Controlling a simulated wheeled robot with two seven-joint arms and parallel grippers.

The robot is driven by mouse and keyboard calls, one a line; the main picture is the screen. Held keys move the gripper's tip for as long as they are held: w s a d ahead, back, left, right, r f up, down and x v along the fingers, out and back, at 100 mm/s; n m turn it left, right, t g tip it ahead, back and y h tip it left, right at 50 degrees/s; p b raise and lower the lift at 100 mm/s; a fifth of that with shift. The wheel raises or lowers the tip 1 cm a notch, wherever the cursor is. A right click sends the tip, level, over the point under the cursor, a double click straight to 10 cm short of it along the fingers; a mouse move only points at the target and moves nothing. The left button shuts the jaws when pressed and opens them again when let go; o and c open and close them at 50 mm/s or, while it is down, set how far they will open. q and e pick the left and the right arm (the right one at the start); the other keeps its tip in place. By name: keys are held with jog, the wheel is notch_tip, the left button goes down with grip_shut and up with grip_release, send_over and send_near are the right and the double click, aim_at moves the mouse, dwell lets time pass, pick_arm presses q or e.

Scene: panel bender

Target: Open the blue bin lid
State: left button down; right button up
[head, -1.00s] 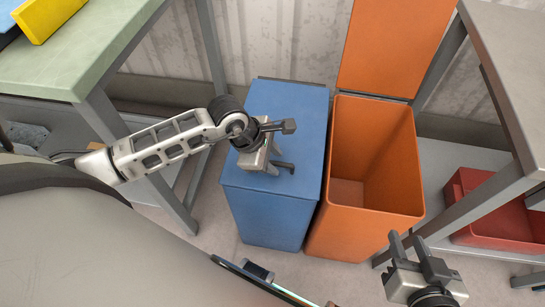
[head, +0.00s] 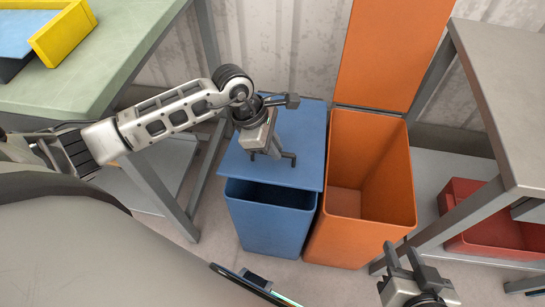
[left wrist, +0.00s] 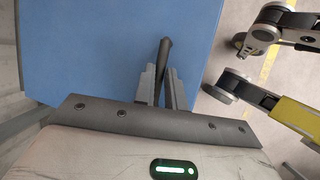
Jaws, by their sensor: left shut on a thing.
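The blue bin (head: 270,222) stands on the floor with its blue lid (head: 300,130) raised at the front. A dark gap shows the bin's inside below the lid's front edge. The lid is tilted, only partly open. My left gripper (head: 268,154) is over the lid and shut on its dark handle (head: 288,157). In the left wrist view my left gripper's fingers (left wrist: 163,85) hold the dark bar (left wrist: 163,60) against the blue lid (left wrist: 85,50). My right gripper (head: 403,257) is open and empty at the bottom right, away from the bin.
An orange bin (head: 362,225) stands close on the right, its orange lid (head: 388,50) upright and open. A green-topped table (head: 125,60) is on the left, a grey table (head: 505,90) on the right with a red bin (head: 485,230) below. A wall is behind.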

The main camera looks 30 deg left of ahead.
pick_arm(q)
jog(key=w+a+r+g, duration=0.2)
jog(key=w+r, duration=0.5)
jog(key=r, duration=0.3)
jog(key=shift+w+a+r+n+h, duration=0.2)
jog(key=shift+r+n+h, duration=0.05)
jog(key=shift+n+h, duration=0.05)
jog(key=c, duration=1.8)
grip_release()
jog(key=o, duration=0.3)
jog(key=shift+w+f, duration=0.15)
jog(key=shift+f, duration=0.05)
jog(key=shift+o, duration=0.2)
jog(key=shift+r, duration=0.1)
jog(key=shift+d, duration=0.1)
jog(key=v, duration=1.6)
jog(key=shift+w, duration=0.15)
